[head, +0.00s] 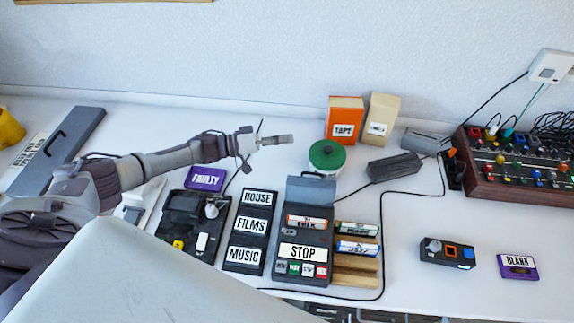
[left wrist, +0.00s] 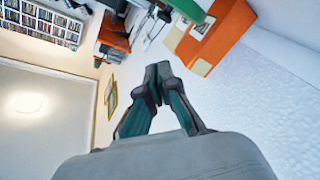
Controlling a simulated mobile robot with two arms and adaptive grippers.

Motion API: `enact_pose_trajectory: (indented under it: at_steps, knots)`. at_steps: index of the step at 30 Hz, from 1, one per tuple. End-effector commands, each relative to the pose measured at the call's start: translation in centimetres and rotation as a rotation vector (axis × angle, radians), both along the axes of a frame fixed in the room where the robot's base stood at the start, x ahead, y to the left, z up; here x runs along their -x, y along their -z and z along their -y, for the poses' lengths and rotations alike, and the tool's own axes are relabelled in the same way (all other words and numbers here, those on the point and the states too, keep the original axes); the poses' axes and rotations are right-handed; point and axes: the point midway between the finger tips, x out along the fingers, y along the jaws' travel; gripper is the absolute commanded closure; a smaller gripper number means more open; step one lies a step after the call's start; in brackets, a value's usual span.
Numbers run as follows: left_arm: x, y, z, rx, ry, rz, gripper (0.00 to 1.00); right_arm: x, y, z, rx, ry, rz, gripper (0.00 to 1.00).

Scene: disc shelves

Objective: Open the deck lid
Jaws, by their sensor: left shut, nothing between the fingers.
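The deck (head: 287,268) is a dark box with a white STOP label and a row of coloured buttons at its front. A grey-blue flap that looks like its lid (head: 312,190) stands raised at the deck's back edge. A cartridge with an orange label (head: 306,222) shows in the deck below the flap. My left gripper (head: 291,139) is shut and empty, pointing right, in the air behind the deck and apart from the flap. Its closed fingers also fill the middle of the left wrist view (left wrist: 158,82). My right gripper is not in view.
A round green-lidded tin (head: 326,154) stands just behind the flap, with an orange box (head: 344,119) behind it. A rack labelled HOUSE, FILMS, MUSIC (head: 247,240) is left of the deck; a wooden rack (head: 356,268) is right. Cables cross the table.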

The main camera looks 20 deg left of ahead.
Motion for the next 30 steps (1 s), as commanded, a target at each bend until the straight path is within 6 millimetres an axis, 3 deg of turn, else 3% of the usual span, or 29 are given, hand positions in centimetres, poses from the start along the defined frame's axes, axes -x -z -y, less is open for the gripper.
enact_pose_trajectory:
  at_steps: [1,3,6,9,13,16,19,24,30]
  knots:
    - [-2.6,-1.3,0.4,-0.013,-0.087,0.005,1.0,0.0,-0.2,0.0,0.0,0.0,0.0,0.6]
    - [-5.8,-2.4,0.4,-0.039,-0.219,-0.016,1.0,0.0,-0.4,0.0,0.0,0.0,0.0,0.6]
    - [-9.3,-3.6,0.2,-0.087,-0.384,-0.077,1.0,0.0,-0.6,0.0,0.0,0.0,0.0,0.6]
    - [-11.5,-4.2,0.3,-0.146,-0.517,-0.175,1.0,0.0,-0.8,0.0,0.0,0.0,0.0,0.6]
    - [-12.3,-4.4,0.8,-0.249,-0.632,-0.34,1.0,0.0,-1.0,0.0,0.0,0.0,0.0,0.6]
    - [-11.4,-4.4,1.8,-0.353,-0.671,-0.486,1.0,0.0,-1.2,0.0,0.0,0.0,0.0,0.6]
    - [-9.3,-4.6,3.1,-0.481,-0.666,-0.636,1.0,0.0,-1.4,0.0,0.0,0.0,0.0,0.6]
    - [-3.5,-5.7,5.0,-0.741,-0.573,-0.863,1.0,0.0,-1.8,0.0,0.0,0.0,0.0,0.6]
    - [2.4,-7.8,5.7,-0.989,-0.44,-1.011,1.0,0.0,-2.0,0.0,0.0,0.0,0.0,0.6]
